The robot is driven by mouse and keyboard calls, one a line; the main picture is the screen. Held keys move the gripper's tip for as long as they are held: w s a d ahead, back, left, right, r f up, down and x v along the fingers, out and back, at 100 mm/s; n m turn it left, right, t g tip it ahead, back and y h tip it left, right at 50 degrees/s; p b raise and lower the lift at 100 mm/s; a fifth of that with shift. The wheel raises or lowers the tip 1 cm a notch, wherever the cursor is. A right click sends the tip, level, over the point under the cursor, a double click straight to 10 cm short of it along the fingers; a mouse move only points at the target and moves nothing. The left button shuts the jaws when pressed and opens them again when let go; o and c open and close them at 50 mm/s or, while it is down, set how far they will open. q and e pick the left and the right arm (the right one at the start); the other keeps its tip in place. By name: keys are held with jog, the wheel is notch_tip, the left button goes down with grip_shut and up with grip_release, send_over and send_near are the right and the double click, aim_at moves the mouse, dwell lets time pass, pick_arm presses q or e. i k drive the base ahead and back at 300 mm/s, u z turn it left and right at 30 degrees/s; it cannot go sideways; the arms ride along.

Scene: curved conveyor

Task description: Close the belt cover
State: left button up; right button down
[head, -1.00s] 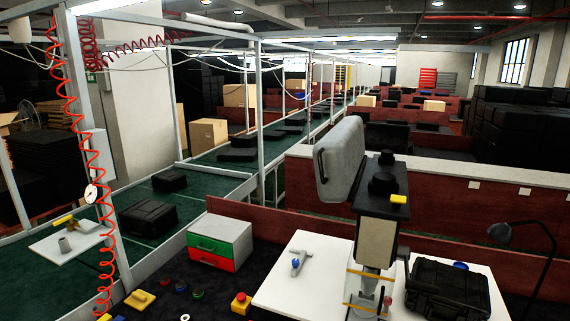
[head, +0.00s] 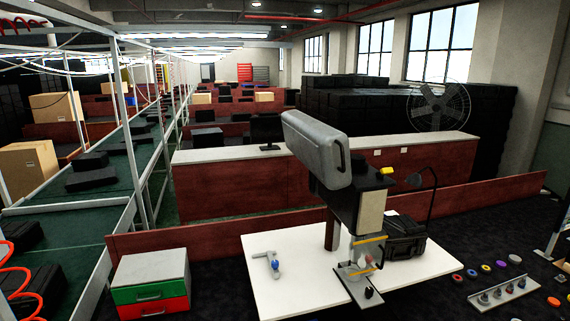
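A bench machine like a drill press (head: 368,213) stands on a white table. Its grey rounded belt cover (head: 313,148) is raised and tilted at the top left of the black machine head, standing open. A yellow part (head: 387,171) sits on top of the head near the cover. The underside and hinge of the cover are mostly hidden from this side. Neither of my grippers is in the head view.
The white table (head: 285,295) also holds a small grey tool (head: 271,262) and a black case (head: 405,235). A drawer box (head: 150,283) stands left of it. A low red partition (head: 480,203) runs behind. Loose parts and a tray (head: 497,293) lie on the dark surface at right.

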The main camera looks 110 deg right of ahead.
aim_at(324, 150)
jog(key=i, duration=0.5)
jog(key=z, duration=4.45)
